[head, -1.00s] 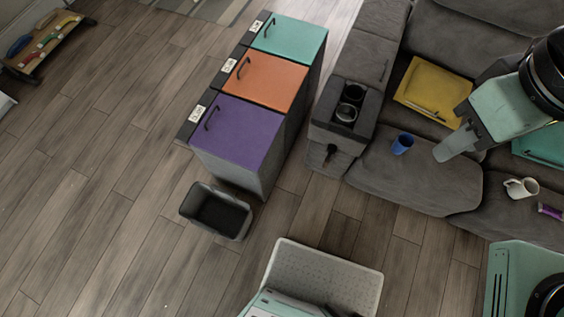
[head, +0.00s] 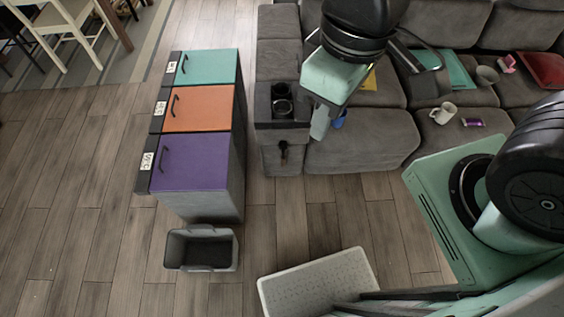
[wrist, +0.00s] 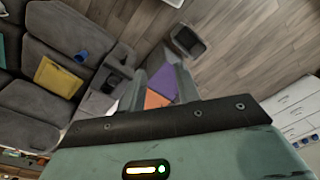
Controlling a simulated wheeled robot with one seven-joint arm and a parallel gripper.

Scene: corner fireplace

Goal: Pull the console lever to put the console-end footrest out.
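The grey console (head: 262,112) with two dark cup holders stands at the left end of the sofa's seats. Its small dark lever (head: 283,153) hangs on the console's front face. The console-end seat (head: 370,132) is to the right of the console, its front upright with no footrest standing out. My gripper (head: 320,124) is above that seat, right of the lever and apart from it. In the wrist view, the fingers of my gripper (wrist: 160,84) are spread with nothing between them. The console (wrist: 123,58) shows left of the fingers there; I cannot make out the lever clearly.
A cabinet with purple (head: 188,162), orange and teal lids stands left of the console, with a floor gap between. A grey bin (head: 203,249) and a pale mat-like tray (head: 318,283) are in front. A blue cup (head: 339,121) is partly hidden by my gripper.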

